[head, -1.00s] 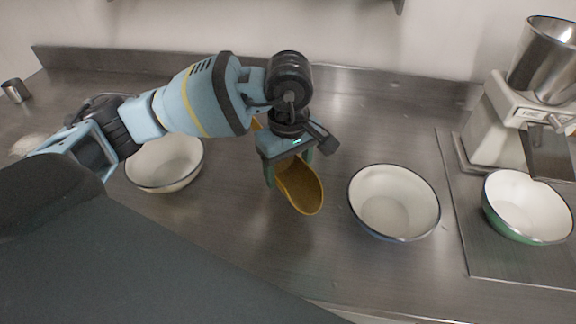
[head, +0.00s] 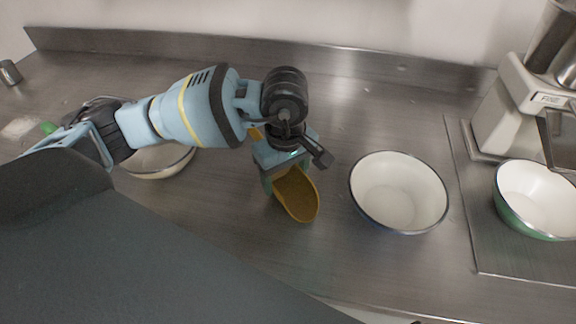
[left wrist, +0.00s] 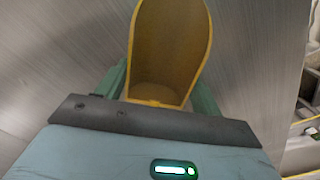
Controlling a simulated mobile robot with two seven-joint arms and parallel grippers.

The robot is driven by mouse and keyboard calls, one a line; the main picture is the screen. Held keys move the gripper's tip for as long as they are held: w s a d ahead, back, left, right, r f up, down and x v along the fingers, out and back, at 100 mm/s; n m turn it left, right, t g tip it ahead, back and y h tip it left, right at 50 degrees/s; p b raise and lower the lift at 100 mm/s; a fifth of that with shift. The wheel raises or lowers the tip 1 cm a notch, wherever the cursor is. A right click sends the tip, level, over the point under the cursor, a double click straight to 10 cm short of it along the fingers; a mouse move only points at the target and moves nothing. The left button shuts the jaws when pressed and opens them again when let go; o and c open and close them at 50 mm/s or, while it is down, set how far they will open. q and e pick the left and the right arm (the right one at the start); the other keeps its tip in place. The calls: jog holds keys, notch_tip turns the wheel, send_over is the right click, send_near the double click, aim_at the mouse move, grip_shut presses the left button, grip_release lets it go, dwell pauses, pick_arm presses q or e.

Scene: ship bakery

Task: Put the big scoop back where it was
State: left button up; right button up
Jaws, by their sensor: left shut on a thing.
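The big scoop (head: 298,196) is yellow-orange and hangs from my left gripper (head: 290,172), its open bowl facing up and toward the front of the counter. My left gripper is shut on the scoop, between the white bowl at the left and the blue-rimmed bowl. In the left wrist view the scoop (left wrist: 168,50) stands out between the two green fingers. The scoop's handle is mostly hidden by the gripper. I cannot tell whether the scoop touches the counter. My right gripper is not in view.
A white bowl (head: 158,163) is partly hidden behind my left arm. A blue-rimmed white bowl (head: 398,192) stands right of the scoop. A green bowl (head: 540,200) sits by a cream machine (head: 512,108) at the right. A small metal cup (head: 9,72) stands far left. The counter (head: 350,100) behind is clear.

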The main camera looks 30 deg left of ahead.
aim_at(286, 175)
pick_arm(q)
jog(key=shift+f, duration=0.65)
dwell(0.5)
jog(key=o, duration=1.1)
jog(key=shift+o, duration=0.2)
jog(key=shift+r+b, duration=0.35)
jog(key=shift+r, duration=3.55)
